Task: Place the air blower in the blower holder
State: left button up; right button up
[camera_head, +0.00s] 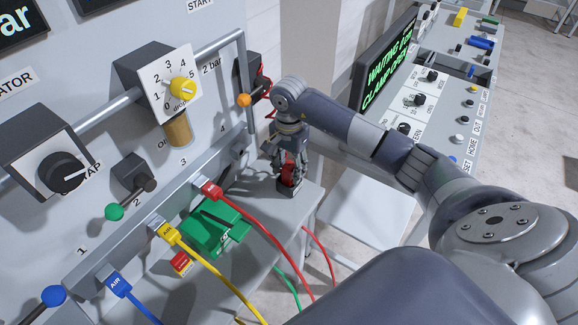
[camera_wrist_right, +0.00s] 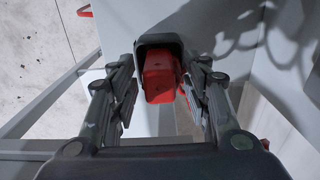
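The red air blower (camera_head: 288,176) is at the right end of the grey shelf below the panel. It sits in a dark holder (camera_head: 289,187), partly hidden by my right gripper (camera_head: 288,164). In the right wrist view the red blower (camera_wrist_right: 159,80) shows inside the dark frame of the holder (camera_wrist_right: 158,42). The fingers of my right gripper (camera_wrist_right: 163,92) stand apart on either side of the blower, with a gap visible on the left side. I cannot see how deep the blower sits. My left gripper is not in view.
Blue, yellow and red hoses (camera_head: 265,232) run from the panel's front edge. A green box (camera_head: 213,226) lies on the shelf. A control desk with a green-lettered screen (camera_head: 386,62) stands behind my right arm. A metal rail (camera_head: 107,110) crosses the panel.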

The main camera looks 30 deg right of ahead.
jog(key=shift+r, duration=0.6)
notch_tip(320, 180, up, 11)
jog(key=b, duration=0.2)
jog(key=shift+b, duration=0.3)
jog(key=shift+c, duration=0.6)
